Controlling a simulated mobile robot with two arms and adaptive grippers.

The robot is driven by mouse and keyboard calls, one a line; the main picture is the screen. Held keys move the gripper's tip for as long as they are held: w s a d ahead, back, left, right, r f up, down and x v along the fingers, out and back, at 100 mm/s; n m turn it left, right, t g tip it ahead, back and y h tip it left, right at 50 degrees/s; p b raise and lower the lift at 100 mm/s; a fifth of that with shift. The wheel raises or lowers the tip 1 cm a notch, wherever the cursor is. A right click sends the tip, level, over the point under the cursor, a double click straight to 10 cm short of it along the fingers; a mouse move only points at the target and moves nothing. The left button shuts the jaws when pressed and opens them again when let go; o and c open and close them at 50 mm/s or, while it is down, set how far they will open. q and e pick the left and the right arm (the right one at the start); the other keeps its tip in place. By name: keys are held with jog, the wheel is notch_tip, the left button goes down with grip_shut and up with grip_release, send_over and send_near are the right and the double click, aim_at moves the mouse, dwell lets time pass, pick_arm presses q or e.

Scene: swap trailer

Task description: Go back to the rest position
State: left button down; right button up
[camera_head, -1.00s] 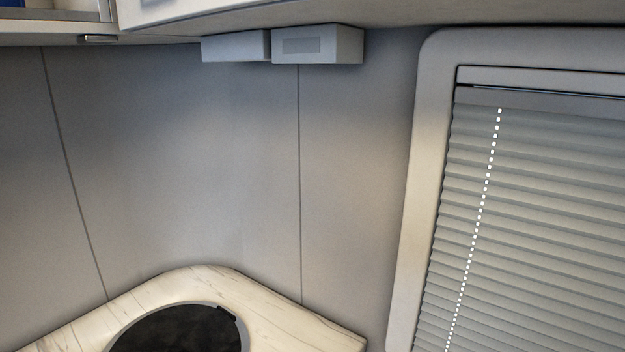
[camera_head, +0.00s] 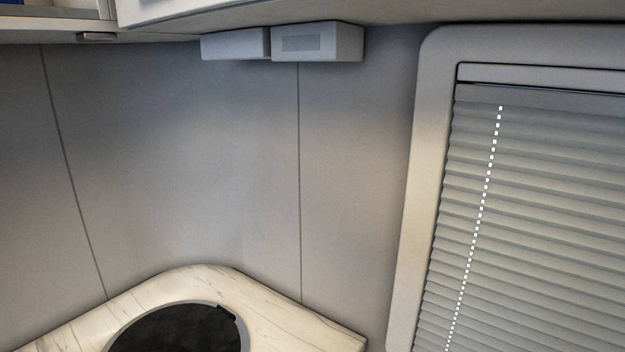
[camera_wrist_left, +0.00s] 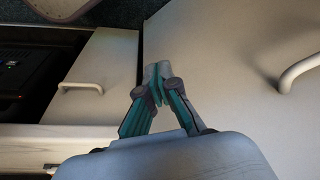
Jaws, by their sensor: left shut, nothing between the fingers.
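My left gripper (camera_wrist_left: 157,72) shows in the left wrist view, with its fingers together and nothing visible between them. It is in front of pale cabinet fronts, and I cannot tell how far away they are. Neither gripper shows in the head view. My right gripper is in no frame.
A marble-patterned counter (camera_head: 290,318) with a dark round inset (camera_head: 180,332) is in the corner. A window blind (camera_head: 540,220) is at right. Grey boxes (camera_head: 318,42) hang under the upper cabinet (camera_head: 400,10). In the wrist view, a handle (camera_wrist_left: 82,88) and a larger handle (camera_wrist_left: 298,73) stick out.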

pick_arm(q)
jog(key=s+f+g, duration=0.1)
jog(key=s+f, duration=0.2)
jog(key=f, duration=0.5)
jog(key=s+f, duration=0.3)
jog(key=f, duration=0.4)
jog(key=s+a+f, duration=0.3)
jog(key=s+f, duration=0.8)
jog(key=s, duration=0.2)
jog(key=shift+a+f+g+b, duration=0.15)
jog(key=shift+g+b, duration=0.2)
jog(key=shift+g, duration=0.05)
jog(key=shift+s, duration=0.1)
